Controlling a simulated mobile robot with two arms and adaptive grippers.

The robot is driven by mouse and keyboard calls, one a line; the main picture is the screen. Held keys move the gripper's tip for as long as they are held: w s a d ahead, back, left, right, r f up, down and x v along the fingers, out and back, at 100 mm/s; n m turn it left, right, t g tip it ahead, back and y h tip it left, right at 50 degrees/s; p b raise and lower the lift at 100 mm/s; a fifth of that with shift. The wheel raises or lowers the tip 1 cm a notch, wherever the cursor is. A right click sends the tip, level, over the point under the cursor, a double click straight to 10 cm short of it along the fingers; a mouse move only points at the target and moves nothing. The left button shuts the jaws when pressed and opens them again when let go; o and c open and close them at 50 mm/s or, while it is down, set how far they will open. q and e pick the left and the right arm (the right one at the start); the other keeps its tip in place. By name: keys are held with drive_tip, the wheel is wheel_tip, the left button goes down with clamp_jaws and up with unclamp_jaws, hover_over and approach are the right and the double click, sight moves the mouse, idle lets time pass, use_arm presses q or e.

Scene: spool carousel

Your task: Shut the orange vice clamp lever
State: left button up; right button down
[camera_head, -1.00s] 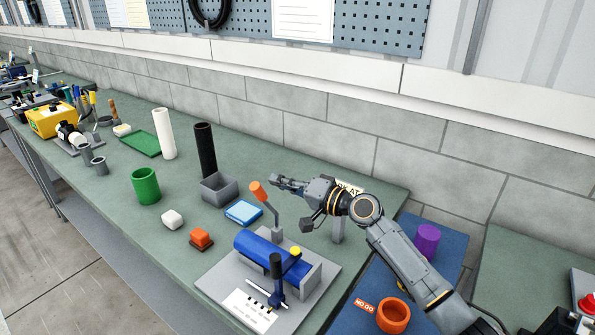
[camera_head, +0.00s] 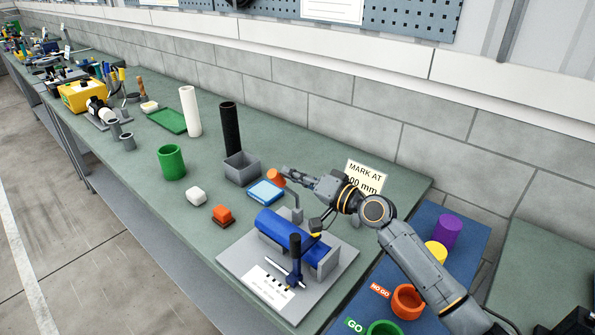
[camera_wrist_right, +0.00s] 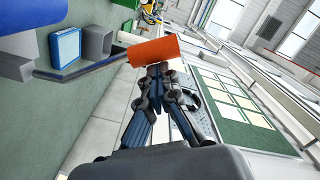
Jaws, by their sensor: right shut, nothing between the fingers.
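The vice clamp lever has an orange handle (camera_head: 276,176) on a grey rod, which rises beside the blue cylinder (camera_head: 270,226) on a grey base plate (camera_head: 232,252). The handle leans toward the back left, away from the cylinder. My right gripper (camera_head: 287,171) is shut and empty, with its fingertips at the right side of the handle. In the right wrist view, the orange handle (camera_wrist_right: 152,53) lies across the tips of the shut fingers (camera_wrist_right: 158,72). They look touching or nearly so. My left gripper is not in view.
A blue tray (camera_head: 266,192) and a grey box (camera_head: 241,166) stand behind the lever. A sign (camera_head: 366,178) stands behind my wrist.

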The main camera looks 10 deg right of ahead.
drive_tip(key=s+a+f+n+b, duration=0.1)
drive_tip(key=s+a+f+n, duration=0.2)
drive_tip(key=a+n, duration=0.1)
drive_tip(key=shift+s+a+f, duration=0.2)
drive_tip(key=shift+s+a, duration=0.05)
drive_tip(key=shift+a, duration=0.05)
idle(0.5)
